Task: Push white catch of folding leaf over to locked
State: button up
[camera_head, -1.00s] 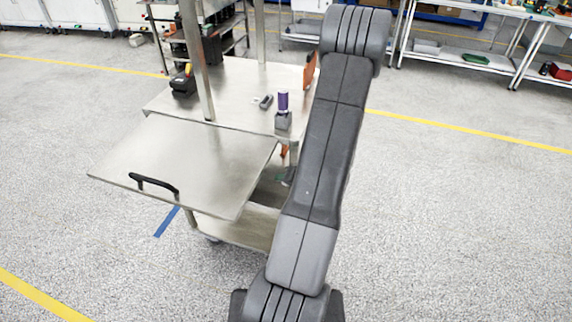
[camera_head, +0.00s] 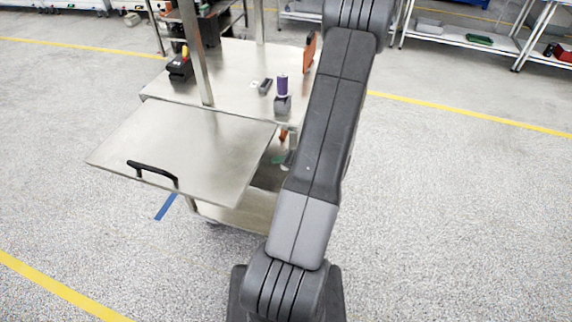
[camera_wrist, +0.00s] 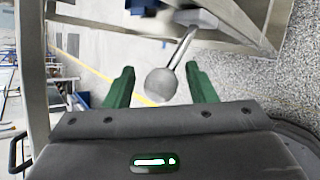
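The folding leaf (camera_head: 190,150) is a flat metal panel with a black handle (camera_head: 152,174), raised at the cart's near left side. In the wrist view a lever with a pale grey-white ball knob (camera_wrist: 161,85) runs up to a light block (camera_wrist: 197,19) by the cart frame; it looks like the catch. My gripper (camera_wrist: 159,68) has two green fingers, spread open. The knob shows between them in the picture, with gaps on both sides; I cannot tell its depth or any contact. In the head view my arm hides much of the area beside the leaf.
The cart top (camera_head: 225,75) holds a purple-capped item (camera_head: 282,86), a black device (camera_head: 180,68) and an orange panel (camera_head: 309,52). Cart posts and a lower shelf (camera_head: 245,212) stand close to my arm. Open floor (camera_head: 450,220) lies to the right.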

jog(key=v, duration=1.3)
jog(key=shift+s+d+r, duration=0.15)
jog(key=shift+s+d, duration=0.1)
jog(key=shift+d, duration=0.05)
dwell(0.3)
jog(key=x, duration=1.3)
jog(key=shift+w+a, duration=0.2)
jog(key=shift+a, duration=0.1)
jog(key=shift+w+f, duration=0.1)
jog(key=shift+f, duration=0.15)
